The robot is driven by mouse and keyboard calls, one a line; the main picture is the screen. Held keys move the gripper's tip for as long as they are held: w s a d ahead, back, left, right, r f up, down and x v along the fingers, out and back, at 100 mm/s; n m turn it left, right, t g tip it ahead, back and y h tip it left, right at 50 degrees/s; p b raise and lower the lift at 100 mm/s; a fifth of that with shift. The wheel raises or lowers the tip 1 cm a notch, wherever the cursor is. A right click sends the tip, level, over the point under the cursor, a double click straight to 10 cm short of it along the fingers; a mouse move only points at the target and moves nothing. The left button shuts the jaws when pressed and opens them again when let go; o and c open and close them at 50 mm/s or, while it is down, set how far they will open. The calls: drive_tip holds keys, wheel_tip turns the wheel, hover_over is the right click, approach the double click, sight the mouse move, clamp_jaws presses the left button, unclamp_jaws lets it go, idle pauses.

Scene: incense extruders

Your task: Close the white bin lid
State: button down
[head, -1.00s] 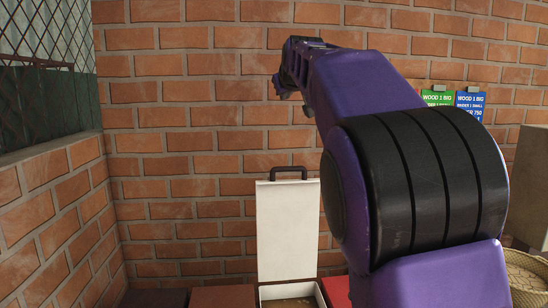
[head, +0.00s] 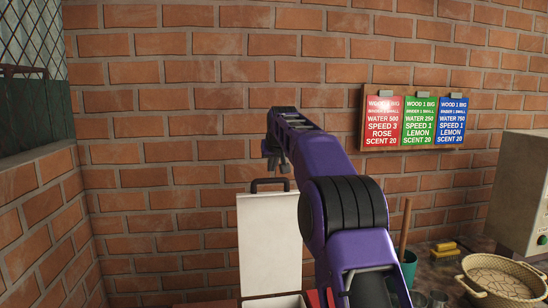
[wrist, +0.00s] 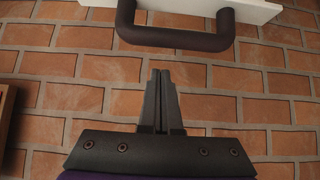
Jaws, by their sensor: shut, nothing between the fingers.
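The white bin lid (head: 269,240) stands open and upright against the brick wall in the head view, with a dark handle (head: 270,182) on its top edge. The bin's white rim (head: 273,301) shows below it at the bottom edge. My gripper (head: 272,166) is just above the handle in that view; its fingertips are too small there to make out. In the wrist view, my gripper (wrist: 160,75) is shut and empty, its fingers apart from the handle (wrist: 176,38). A strip of the white lid (wrist: 188,8) shows at the top.
Red, green and blue recipe cards (head: 414,120) hang on the wall at right. A woven basket (head: 505,278), a teal cup (head: 409,265), yellow blocks (head: 444,246) and a beige machine (head: 525,195) stand at lower right. A reddish lid (head: 205,305) lies left of the bin.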

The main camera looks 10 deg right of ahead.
drive_tip(key=shift+s+f, duration=0.45)
drive_tip(key=shift+s, duration=0.25)
drive_tip(key=shift+s+f, duration=0.4)
drive_tip(key=shift+s, duration=0.25)
drive_tip(key=shift+s, duration=0.1)
